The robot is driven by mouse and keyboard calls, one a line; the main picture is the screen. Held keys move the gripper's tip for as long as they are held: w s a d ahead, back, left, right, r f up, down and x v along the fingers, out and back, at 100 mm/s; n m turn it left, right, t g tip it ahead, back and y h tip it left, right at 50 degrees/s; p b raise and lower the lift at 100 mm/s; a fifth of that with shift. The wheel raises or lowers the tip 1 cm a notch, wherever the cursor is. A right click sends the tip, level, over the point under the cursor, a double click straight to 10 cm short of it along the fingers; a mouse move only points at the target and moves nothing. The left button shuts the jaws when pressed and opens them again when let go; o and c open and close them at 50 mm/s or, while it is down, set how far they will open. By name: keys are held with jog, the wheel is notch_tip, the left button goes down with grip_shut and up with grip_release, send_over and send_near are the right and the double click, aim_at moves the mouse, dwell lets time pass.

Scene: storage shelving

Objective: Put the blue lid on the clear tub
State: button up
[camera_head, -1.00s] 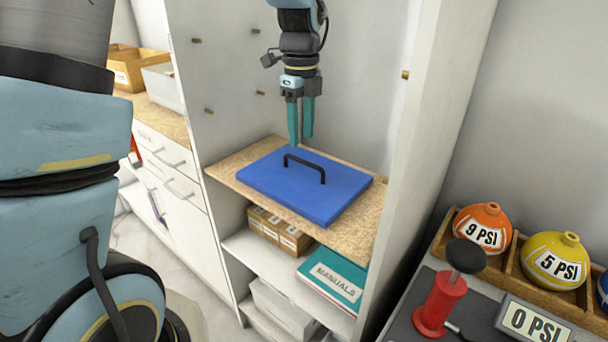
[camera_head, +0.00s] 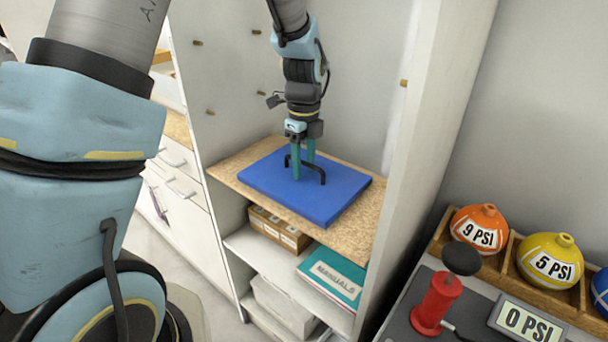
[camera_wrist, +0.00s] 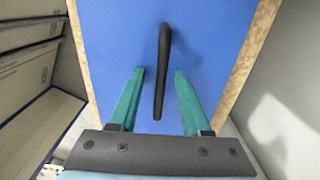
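The blue lid (camera_head: 330,204) lies flat on a cork-coloured shelf board, with a black arched handle (camera_head: 317,168) on top. In the wrist view the lid (camera_wrist: 205,40) fills the middle, with its handle (camera_wrist: 163,65) running lengthwise between the fingers. My gripper (camera_head: 302,172) is down at the handle, its two teal fingers pointing at the lid. The gripper (camera_wrist: 159,90) is open, one finger on each side of the handle, with gaps showing on both sides. No clear tub can be made out for certain.
The shelf board (camera_head: 362,213) has white cabinet walls at its sides and back. Below are cardboard boxes (camera_head: 278,228), a teal manuals binder (camera_head: 331,277) and a pale bin (camera_head: 282,305). At right stand a red pump (camera_head: 437,303) and labelled balls (camera_head: 479,228).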

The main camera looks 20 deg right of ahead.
grip_shut()
jog(key=shift+r, duration=0.1)
dwell(0.6)
